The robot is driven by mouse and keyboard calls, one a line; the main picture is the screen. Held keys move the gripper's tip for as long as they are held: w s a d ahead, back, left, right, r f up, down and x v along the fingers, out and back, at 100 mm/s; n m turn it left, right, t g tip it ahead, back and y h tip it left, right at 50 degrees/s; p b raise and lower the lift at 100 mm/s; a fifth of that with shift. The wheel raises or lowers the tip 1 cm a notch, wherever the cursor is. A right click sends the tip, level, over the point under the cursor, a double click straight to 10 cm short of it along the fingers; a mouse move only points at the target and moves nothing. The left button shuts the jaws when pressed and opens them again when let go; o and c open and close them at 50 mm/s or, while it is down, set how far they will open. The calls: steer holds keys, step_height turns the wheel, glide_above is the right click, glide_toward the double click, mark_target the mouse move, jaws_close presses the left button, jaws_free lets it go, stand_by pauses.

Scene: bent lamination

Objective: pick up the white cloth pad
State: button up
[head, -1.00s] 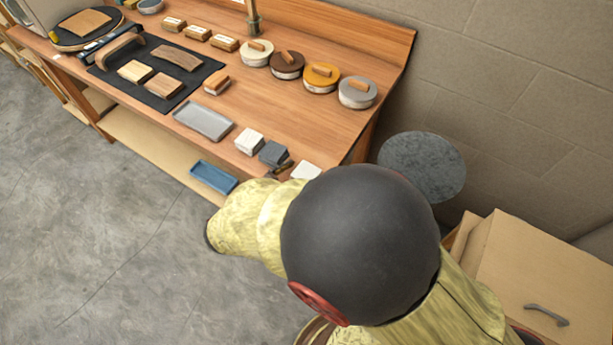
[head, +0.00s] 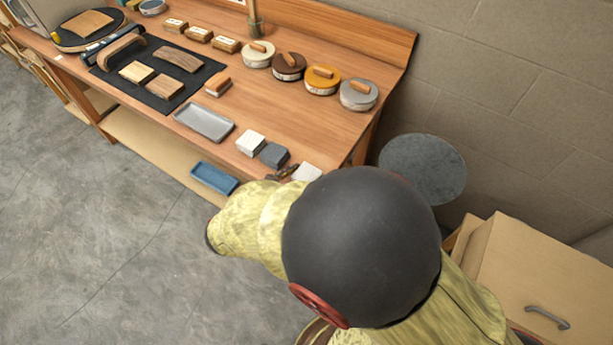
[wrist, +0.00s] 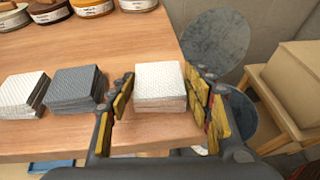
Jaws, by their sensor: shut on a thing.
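The white cloth pad (wrist: 159,76) is a square, textured block with layered sides, at the right end of a row of pads near the bench's front right corner. In the head view the pad (head: 307,173) is partly hidden by my arm. My gripper (wrist: 163,96) has its yellow-padded fingers on either side of the pad and is shut on it. In the head view only a little of the gripper (head: 284,172) shows past my arm. I cannot tell whether the pad is clear of the bench top.
A grey pad (wrist: 76,90) lies just left of my gripper, with another white pad (wrist: 23,93) beyond it. Round lidded tins (head: 323,80) stand behind. A grey tray (head: 204,123) lies further left. A round grey stool (head: 422,168) and a wooden cabinet (head: 545,275) are at the right.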

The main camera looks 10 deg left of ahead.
mark_target(304, 171)
steer(key=shift+r+p, duration=0.3)
steer(key=shift+r, duration=0.2)
step_height(304, 171, up, 2)
steer(key=shift+r+p, duration=0.15)
steer(key=shift+p, duration=0.55)
steer(key=d+r+p+v, duration=0.1)
steer(key=p+v, duration=0.1)
steer(key=v, duration=0.6)
steer(key=d+r+p+v, duration=0.1)
steer(key=r+p+v, duration=0.1)
steer(key=v, duration=0.6)
steer(key=shift+a+r+p, duration=0.15)
steer(key=shift+r+p, duration=0.25)
steer(key=shift+p, duration=0.1)
steer(key=shift+w, duration=0.1)
